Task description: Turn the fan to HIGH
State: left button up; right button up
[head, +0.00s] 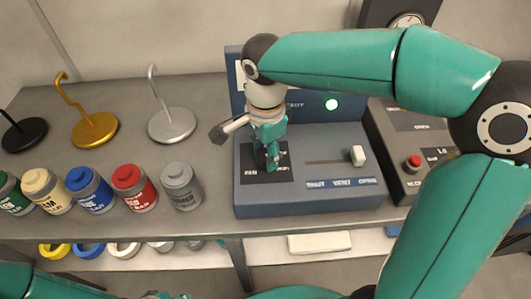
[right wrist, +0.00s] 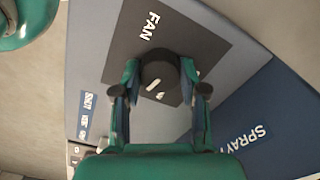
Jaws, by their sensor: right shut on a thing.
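The fan control is a dark round knob (right wrist: 158,68) on a black plate (right wrist: 190,32) marked FAN, on the grey-blue control box (head: 310,205). In the right wrist view the knob has a pale mark on its top and lies between my fingers. My right gripper (right wrist: 160,98) comes down on it from above and is shut on it. In the head view the right gripper (head: 268,160) hides most of the knob. The plate's position labels are partly covered, and I cannot read the setting. Of my left arm only green parts show at the bottom edge; its gripper is not visible.
A white slider (head: 357,155) and a lit green lamp (head: 331,104) are on the same box. A box with a red button (head: 413,162) stands to its right. Several paint cans, including a grey one (head: 180,187), and hook stands (head: 172,125) stand left.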

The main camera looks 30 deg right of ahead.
aim_at(265, 154)
jog(key=shift+m, duration=1.3)
jog(key=shift+r, duration=0.1)
jog(key=o, duration=1.1)
jog(key=shift+o, duration=0.2)
notch_tip(265, 154, up, 12)
